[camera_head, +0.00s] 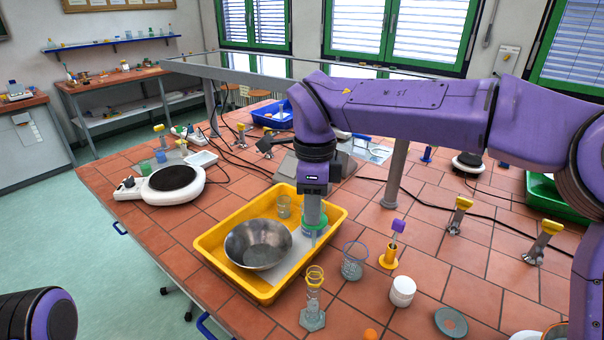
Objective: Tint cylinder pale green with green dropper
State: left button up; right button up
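My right gripper (313,215) points straight down over the right side of the yellow tray. A green piece that looks like the green dropper (316,228) shows at its fingertips, and the gripper seems shut on it. The dropper's lower end is hard to make out. A clear graduated cylinder (313,302) with yellow rings and a hexagonal foot stands upright on the tiles in front of the tray, apart from the gripper. Only a dark and purple link of my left arm shows at the bottom left; its gripper is out of view.
The yellow tray (216,262) holds a metal bowl (258,245) and a glass beaker (283,207). To the right stand a glass beaker (353,262), a purple-topped piece (398,226) in a yellow holder (388,257) and a white jar (402,292). A hotplate (172,180) stands left.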

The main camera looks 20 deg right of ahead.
aim_at(316, 227)
jog(key=shift+w+a+r, duration=0.1)
jog(key=shift+w+r, duration=0.05)
jog(key=shift+w, duration=0.05)
jog(key=shift+s, duration=0.1)
jog(key=s+r, duration=0.2)
jog(key=s, duration=0.3)
jog(key=w+f, duration=0.1)
jog(key=f, duration=0.1)
jog(key=w+f+b, duration=0.1)
jog(key=f, duration=0.1)
jog(key=w+f+b, duration=0.1)
jog(key=w, duration=0.1)
jog(key=shift+f, duration=0.4)
jog(key=shift+s+f, duration=0.15)
jog(key=shift+f, duration=0.15)
jog(key=shift+s+b, duration=0.3)
jog(key=shift+s, duration=0.4)
jog(key=shift+w+f, duration=0.15)
jog(key=shift+w, duration=0.3)
jog(key=shift+s, duration=0.45)
pick_arm(q)
jog(key=shift+s+f, duration=0.8)
jog(key=shift+f, duration=0.2)
